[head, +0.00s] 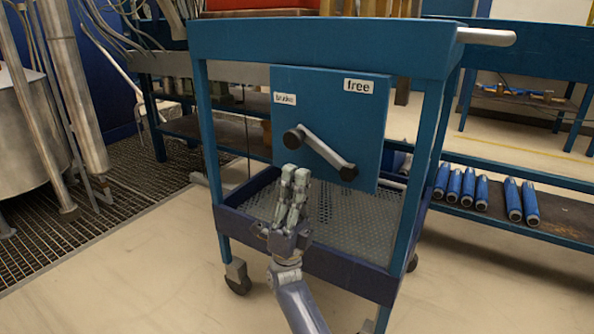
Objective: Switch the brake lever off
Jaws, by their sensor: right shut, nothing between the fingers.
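The brake lever (323,151) is a grey bar with a black end at each side, mounted on a blue panel (345,106) of the blue cart (318,45). It slants from upper left down to lower right. A white label (284,98) reading something like "brake" is at the panel's upper left, and a "free" label (358,86) is at its upper right. My right gripper (294,172) is shut and empty. Its fingertips point up, just below the lever's left black end (293,138) in the picture; whether they touch it I cannot tell. My left gripper is not in view.
The cart has a perforated lower tray (372,228) with a raised rim, corner posts and a handle (486,37) at the upper right. Several blue cylinders (468,186) lie on a shelf at right. A metal tank (28,130) and pipes stand at left. Floor in front is clear.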

